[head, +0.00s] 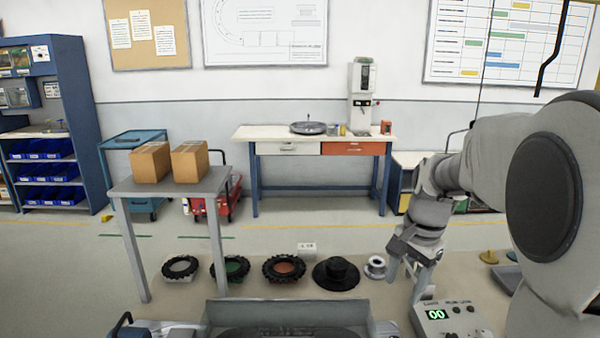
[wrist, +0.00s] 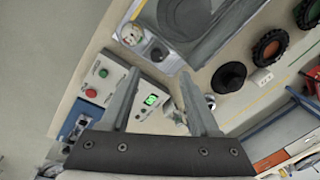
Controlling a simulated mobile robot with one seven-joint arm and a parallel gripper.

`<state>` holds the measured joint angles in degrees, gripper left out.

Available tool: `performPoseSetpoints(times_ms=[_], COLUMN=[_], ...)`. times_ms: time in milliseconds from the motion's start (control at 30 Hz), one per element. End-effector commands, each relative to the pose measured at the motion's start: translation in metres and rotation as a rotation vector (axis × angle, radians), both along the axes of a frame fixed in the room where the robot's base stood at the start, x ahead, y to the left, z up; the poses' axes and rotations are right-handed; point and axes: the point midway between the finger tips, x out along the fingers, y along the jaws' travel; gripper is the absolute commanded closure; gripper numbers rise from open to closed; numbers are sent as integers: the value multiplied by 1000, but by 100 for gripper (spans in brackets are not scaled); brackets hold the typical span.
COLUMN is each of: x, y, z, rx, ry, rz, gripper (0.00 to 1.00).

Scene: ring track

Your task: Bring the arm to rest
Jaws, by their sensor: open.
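My gripper (head: 404,285) hangs at the end of my arm on the right of the head view, pointing down. Its two fingers stand apart with nothing between them. In the wrist view my gripper (wrist: 158,85) also shows open and empty. The same display box (wrist: 152,100) shows between and behind the fingers in the wrist view. I cannot tell the gap between fingers and box.
Several dark toothed rings, one with an orange centre (head: 284,268), lie in a row beside a black stepped cone (head: 337,273) and a white spool (head: 375,267). A grey table (head: 205,187) bears two cardboard boxes.

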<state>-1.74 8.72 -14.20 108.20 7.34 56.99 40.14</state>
Motion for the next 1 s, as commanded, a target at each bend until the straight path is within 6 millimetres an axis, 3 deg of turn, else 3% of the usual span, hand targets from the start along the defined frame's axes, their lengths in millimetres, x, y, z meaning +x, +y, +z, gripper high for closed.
performPoseSetpoints(times_ms=[100,400,700,1000], x=[-29,-101,-169,-200], y=[14,44,63,68], z=[24,58,63,56], rx=[-8,-89,-236,-337], ry=[-62,-200,-314,-356], rz=[129,461,770,920], gripper=[38,38,38,38])
